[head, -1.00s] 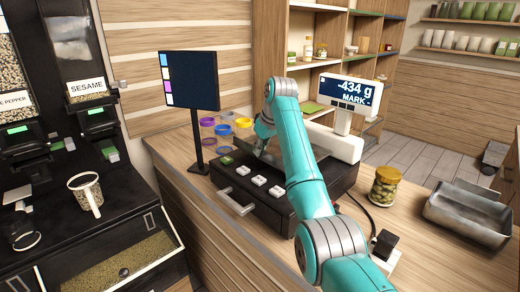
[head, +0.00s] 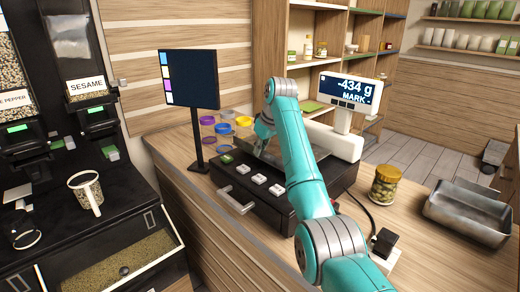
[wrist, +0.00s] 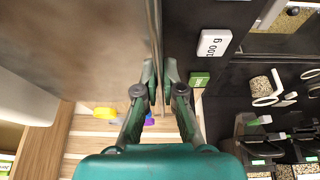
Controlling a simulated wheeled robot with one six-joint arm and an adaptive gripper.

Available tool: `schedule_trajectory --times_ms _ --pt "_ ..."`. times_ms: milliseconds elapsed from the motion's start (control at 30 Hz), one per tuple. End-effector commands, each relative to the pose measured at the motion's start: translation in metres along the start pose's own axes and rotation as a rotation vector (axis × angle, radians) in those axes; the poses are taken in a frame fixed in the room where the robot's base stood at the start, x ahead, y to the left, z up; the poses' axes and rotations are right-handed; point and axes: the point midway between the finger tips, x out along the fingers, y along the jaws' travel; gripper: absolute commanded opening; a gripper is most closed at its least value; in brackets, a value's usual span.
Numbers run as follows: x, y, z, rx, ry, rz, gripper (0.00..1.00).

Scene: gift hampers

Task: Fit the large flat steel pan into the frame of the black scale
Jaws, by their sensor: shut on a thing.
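The black scale (head: 262,208) stands on the counter, with a white column and a display (head: 350,92) reading -434 g. My gripper (wrist: 160,88) is shut on the edge of the large flat steel pan (wrist: 75,40), which fills the upper left of the wrist view. In the head view the pan (head: 270,152) shows only in part at the scale's top, behind my arm. The scale's black top (wrist: 205,75) lies to the right of the pan edge in the wrist view. Whether the pan sits in the frame or just above it, I cannot tell.
A black screen (head: 190,80) on a post stands left of the scale. Coloured rings or jars (head: 225,130) are behind it. A lidded jar (head: 385,185) and steel trays (head: 470,212) stand to the right. Dispensers (head: 90,110) line the left.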

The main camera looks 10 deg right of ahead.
Motion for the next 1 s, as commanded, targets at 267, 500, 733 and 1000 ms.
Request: schedule_trajectory --times_ms 267,500,733,1000 --pt "0.0012 0.0002 0.0003 -0.001 0.002 0.001 0.0" --pt "0.0023 0.0001 0.0008 0.0 0.001 0.001 0.0" --pt "0.0027 0.0 0.001 0.0 0.001 0.0 0.27" --pt "0.0039 -0.0002 0.0019 0.001 -0.002 -0.001 0.36"
